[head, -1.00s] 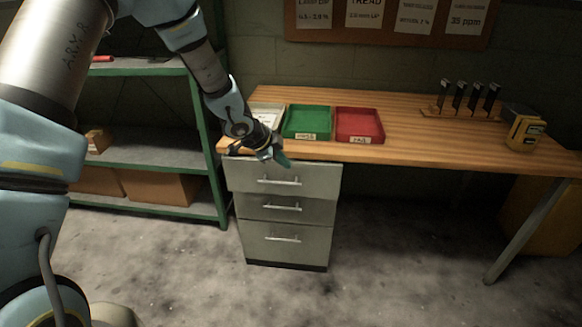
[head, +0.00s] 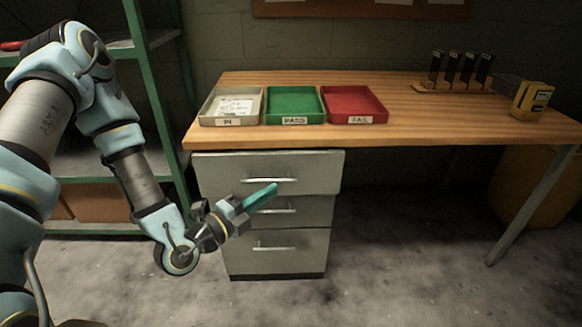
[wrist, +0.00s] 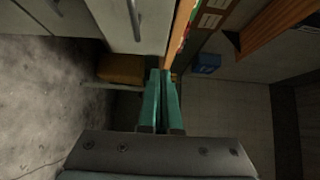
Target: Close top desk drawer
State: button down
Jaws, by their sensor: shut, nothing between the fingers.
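The desk's grey drawer unit (head: 280,258) stands under the left end of the wooden desk. Its top drawer (head: 220,172) juts out a little past the lower drawers, so it looks partly open. The bar handle (head: 270,180) shows on its front. My gripper (head: 272,188), with teal fingers, is shut and empty. In the head view it overlaps the front of the unit, just below the top handle; I cannot tell if it touches. In the wrist view the fingers (wrist: 161,75) are together, and a pale drawer front (wrist: 112,25) with a handle shows at upper left.
On the desk (head: 400,110) stand an IN tray (head: 212,105), a green PASS tray (head: 295,118), a red FAIL tray (head: 355,115), a rack of dark upright items (head: 450,88) and a yellow device (head: 530,100). Green shelving (head: 165,110) stands left. The floor in front is clear.

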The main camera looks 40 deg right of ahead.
aim_at(287, 158)
jog(key=w+d, duration=0.1)
jog(key=d, duration=0.2)
jog(key=w+d+p, duration=0.1)
jog(key=d, duration=0.3)
jog(key=w+d+p, duration=0.1)
jog(key=d, duration=0.3)
jog(key=shift+w+d+r, duration=0.1)
jog(key=shift+d, duration=0.15)
jog(key=shift+w+d, duration=0.45)
jog(key=shift+w, duration=0.1)
jog(key=w+d+b, duration=0.3)
jog(key=shift+w+f, duration=0.2)
jog(key=shift+w+r, duration=0.25)
jog(key=shift+r, duration=0.05)
jog(key=shift+d, duration=0.1)
jog(key=shift+s, duration=0.1)
